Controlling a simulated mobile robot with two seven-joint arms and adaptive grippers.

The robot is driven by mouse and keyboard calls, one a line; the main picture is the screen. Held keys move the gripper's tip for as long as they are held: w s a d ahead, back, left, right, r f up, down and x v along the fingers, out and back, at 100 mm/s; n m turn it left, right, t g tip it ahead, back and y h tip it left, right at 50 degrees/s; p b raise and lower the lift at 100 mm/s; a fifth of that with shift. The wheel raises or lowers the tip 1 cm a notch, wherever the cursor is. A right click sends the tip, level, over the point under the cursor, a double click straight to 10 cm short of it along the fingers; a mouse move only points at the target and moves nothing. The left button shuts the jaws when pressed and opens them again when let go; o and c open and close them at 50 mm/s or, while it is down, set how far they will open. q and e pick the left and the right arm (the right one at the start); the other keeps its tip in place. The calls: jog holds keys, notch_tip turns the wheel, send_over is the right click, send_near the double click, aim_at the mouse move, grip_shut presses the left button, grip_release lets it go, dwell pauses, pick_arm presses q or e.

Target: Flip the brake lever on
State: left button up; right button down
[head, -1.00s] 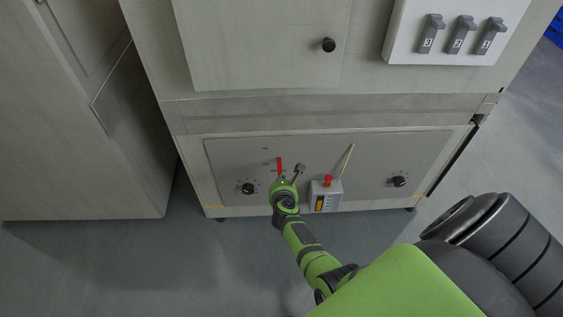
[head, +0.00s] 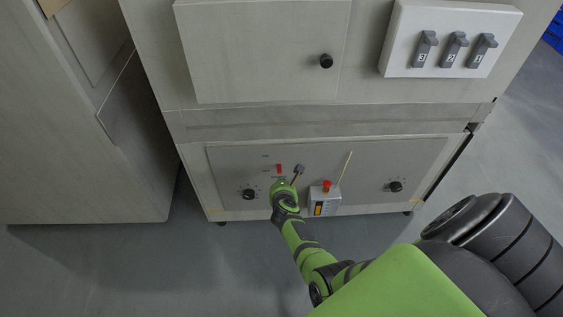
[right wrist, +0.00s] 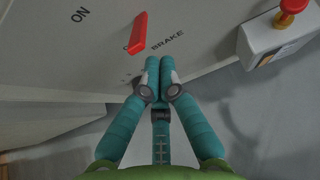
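The red brake lever (head: 279,168) is on the grey lower panel, and is large in the right wrist view (right wrist: 138,33). Its lower end covers part of a label beginning with "O", beside the word "BRAKE"; "ON" is printed further to the upper left. My right gripper (right wrist: 160,62) has its two teal fingers together with nothing visible between them. Its tips are just below and right of the lever; whether they touch it I cannot tell. In the head view the green wrist hides the fingers of my right gripper. My left gripper is not in view.
A small box with a red button (head: 326,185) stands right of my right gripper. Black knobs (head: 249,194) (head: 396,186) flank the panel. Above are a cabinet door with a black knob (head: 326,61) and a white box with three grey switches (head: 455,46).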

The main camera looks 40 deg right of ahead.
jog(key=shift+s+a, duration=0.1)
jog(key=v, duration=0.7)
dwell(0.5)
jog(key=shift+s, duration=0.1)
